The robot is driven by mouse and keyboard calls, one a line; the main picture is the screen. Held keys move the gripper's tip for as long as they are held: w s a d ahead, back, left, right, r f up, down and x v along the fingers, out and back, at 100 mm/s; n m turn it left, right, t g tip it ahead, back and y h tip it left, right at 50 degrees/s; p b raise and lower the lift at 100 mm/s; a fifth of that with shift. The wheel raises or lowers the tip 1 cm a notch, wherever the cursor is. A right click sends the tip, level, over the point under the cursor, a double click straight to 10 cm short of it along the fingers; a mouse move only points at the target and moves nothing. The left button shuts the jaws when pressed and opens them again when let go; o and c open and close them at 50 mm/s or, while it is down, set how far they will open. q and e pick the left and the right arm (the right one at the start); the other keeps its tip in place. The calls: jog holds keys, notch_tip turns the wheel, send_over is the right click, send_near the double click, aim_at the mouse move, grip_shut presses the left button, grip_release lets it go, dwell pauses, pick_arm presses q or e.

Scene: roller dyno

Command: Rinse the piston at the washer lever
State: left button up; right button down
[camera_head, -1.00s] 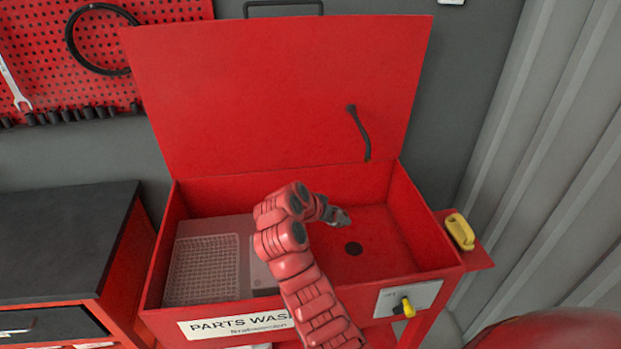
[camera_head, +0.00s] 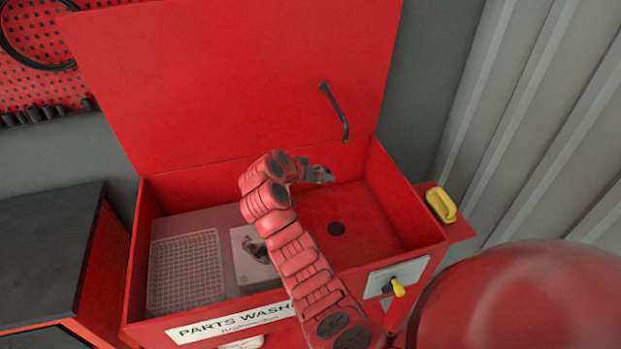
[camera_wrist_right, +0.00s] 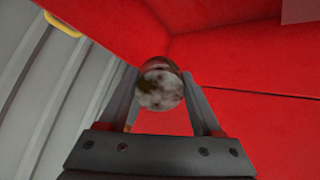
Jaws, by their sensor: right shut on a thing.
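The parts washer is a red open basin with its lid raised, and its front wall carries a label (camera_head: 232,322). The washer lever (camera_head: 398,288) has a yellow tip and sits on a pale panel at the right of the front wall. My right gripper (camera_head: 318,174) is above the back part of the basin, below the black spout. In the right wrist view it is shut on the piston (camera_wrist_right: 160,88), whose round face is mottled grey and brown. The piston is small and hard to make out in the head view. My left gripper is not in view.
A black spout (camera_head: 336,112) hangs from the lid. The basin floor has a dark drain (camera_head: 337,229). A mesh tray (camera_head: 186,272) and a pale plate (camera_head: 243,276) with a dark part lie at left. A yellow item (camera_head: 441,205) sits on the right shelf.

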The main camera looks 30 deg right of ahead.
aim_at(327, 171)
jog(key=d, duration=0.1)
jog(key=w+d, duration=0.1)
jog(key=d, duration=0.1)
jog(key=shift+d+f+p, duration=0.2)
jog(key=shift+d+p, duration=0.1)
jog(key=shift+p, duration=0.1)
jog(key=shift+w+d+f+b, duration=0.25)
jog(key=shift+d+b, duration=0.2)
jog(key=shift+d, duration=0.25)
jog(key=shift+w+d+f+b, duration=0.1)
jog(key=shift+w+d+b, duration=0.25)
jog(key=shift+d, duration=0.35)
jog(key=shift+w+d+f+b, duration=0.2)
jog(key=shift+d+b, duration=0.3)
jog(key=shift+d, duration=0.2)
jog(key=shift+s, duration=0.1)
